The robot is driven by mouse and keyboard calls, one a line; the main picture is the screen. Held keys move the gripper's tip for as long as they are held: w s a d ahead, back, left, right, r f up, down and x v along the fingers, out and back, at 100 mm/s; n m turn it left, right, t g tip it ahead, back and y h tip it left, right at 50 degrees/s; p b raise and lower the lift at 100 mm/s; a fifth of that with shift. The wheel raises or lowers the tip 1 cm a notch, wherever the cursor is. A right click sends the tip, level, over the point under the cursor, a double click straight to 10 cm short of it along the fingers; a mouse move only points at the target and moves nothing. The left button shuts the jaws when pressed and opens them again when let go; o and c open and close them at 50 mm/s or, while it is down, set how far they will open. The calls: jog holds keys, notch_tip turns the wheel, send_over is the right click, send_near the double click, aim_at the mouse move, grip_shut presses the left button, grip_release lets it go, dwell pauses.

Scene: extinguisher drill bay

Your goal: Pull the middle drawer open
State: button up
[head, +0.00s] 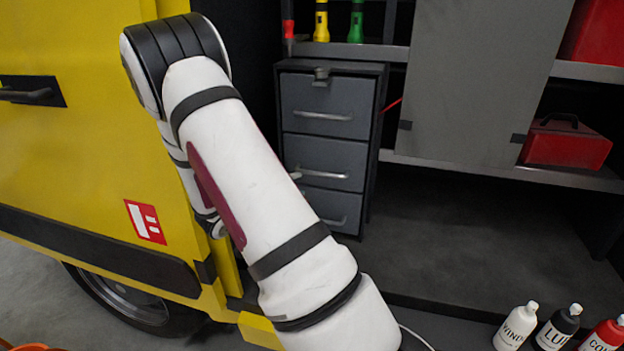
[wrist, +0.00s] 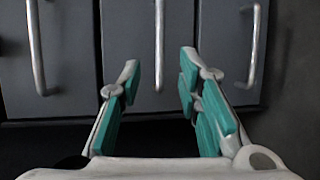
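The dark grey drawer cabinet (head: 372,140) has three drawers, all shut. The middle drawer (head: 310,152) has a pale horizontal bar handle (head: 335,175); my arm covers part of its left side. In the wrist view the drawers appear turned sideways, with the middle drawer (wrist: 130,30) in the centre and its handle (wrist: 159,40) upright. My gripper (wrist: 158,65) is open, with teal-padded fingers on either side of the handle in that view. I cannot tell how deep the handle sits between them. In the head view my arm hides most of the gripper.
The top drawer (head: 310,95) has a latch above it. A yellow vehicle (head: 60,140) stands close on the left. A grey panel (head: 465,80) and red cases (head: 565,145) are on the right. Several bottles (head: 555,328) stand at lower right. The floor before the panel is clear.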

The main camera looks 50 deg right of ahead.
aim_at(319, 175)
jog(key=d, duration=0.4)
jog(key=d+f, duration=0.1)
jog(key=d, duration=0.3)
jog(key=d+f+b, duration=0.1)
jog(key=d, duration=0.3)
jog(key=shift+s+d+f, duration=0.1)
jog(key=shift+d, duration=0.05)
grip_shut()
